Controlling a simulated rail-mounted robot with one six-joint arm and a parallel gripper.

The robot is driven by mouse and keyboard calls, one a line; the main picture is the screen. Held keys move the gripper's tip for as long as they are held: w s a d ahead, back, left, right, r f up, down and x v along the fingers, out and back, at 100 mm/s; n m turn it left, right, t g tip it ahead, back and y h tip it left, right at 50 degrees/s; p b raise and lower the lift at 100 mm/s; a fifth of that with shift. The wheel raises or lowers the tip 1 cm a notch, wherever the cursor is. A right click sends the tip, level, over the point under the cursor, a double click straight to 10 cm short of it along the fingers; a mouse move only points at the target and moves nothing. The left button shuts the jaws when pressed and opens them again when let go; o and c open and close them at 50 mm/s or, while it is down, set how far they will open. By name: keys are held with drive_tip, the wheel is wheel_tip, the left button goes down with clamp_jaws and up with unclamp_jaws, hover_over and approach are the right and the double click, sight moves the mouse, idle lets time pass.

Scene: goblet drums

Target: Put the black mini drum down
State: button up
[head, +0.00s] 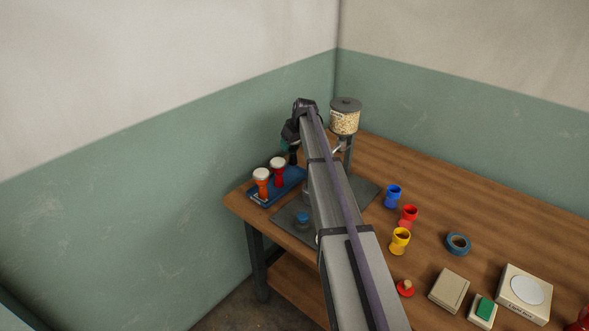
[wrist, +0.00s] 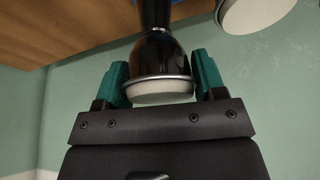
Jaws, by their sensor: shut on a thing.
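My gripper (wrist: 161,80) is shut on the black mini drum (wrist: 158,54), its green fingers on either side of the drum's bowl. The drum has a glossy black body, a metal rim and a white head facing my gripper. Its foot runs out of the wrist view's top edge. In the head view my gripper is at the table's back left, over the far end of a blue tray (head: 259,200), partly hidden by my arm. An orange drum (head: 262,184) and a red drum (head: 278,173) stand upright on the tray. I cannot tell whether the black drum's foot touches the tray.
A hopper of pale pellets (head: 345,120) stands close right of my gripper. A grey plate with a blue piece (head: 303,217) lies in front. Blue (head: 393,197), red (head: 409,215) and yellow (head: 400,240) goblet shapes stand to the right. A pale drum head (wrist: 250,12) shows in the wrist view.

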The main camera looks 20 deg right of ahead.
sight(292, 154)
wheel_tip(292, 154, down, 6)
drive_tip(key=b, duration=0.4)
drive_tip(key=shift+r, duration=0.35)
drive_tip(key=shift+f, duration=0.25)
drive_tip(key=o, duration=0.7)
drive_tip(key=shift+r, duration=0.1)
drive_tip(key=shift+o, duration=0.2)
drive_tip(key=p+v, duration=0.4)
drive_tip(key=shift+s+r, duration=0.15)
drive_tip(key=shift+r, duration=0.2)
drive_tip(key=shift+f, duration=0.15)
